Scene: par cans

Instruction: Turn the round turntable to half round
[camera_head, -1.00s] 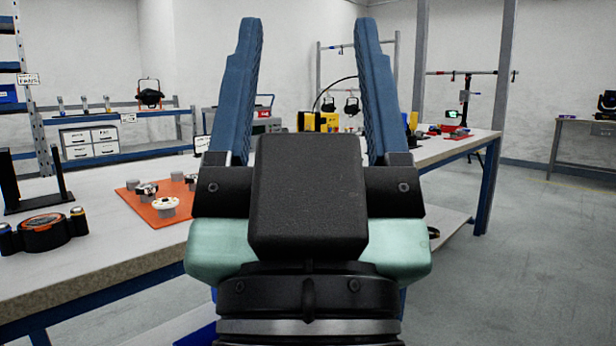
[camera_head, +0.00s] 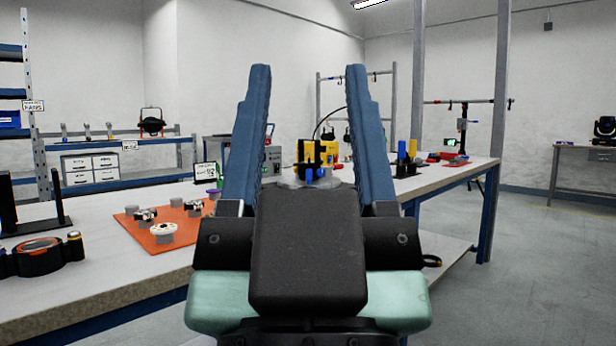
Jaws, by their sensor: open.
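The round turntable (camera_head: 290,182) seems to be the grey disc on the workbench beyond my gripper, in the head view. A black and yellow piece (camera_head: 308,152) and a small blue part stand on or at it. My black wrist block covers its near edge, and my left finger may hide some of its left side. My gripper (camera_head: 308,68) is open, with its two blue fingers pointing up and away on either side of the turntable in the picture. Nothing is between the fingers. Contact with the turntable cannot be seen.
An orange mat (camera_head: 160,232) with small parts lies on the workbench (camera_head: 90,262) at left. A black and orange round device (camera_head: 38,257) is at far left. Yellow and blue cylinders (camera_head: 407,150) stand right of my gripper. Open floor (camera_head: 530,260) lies at right.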

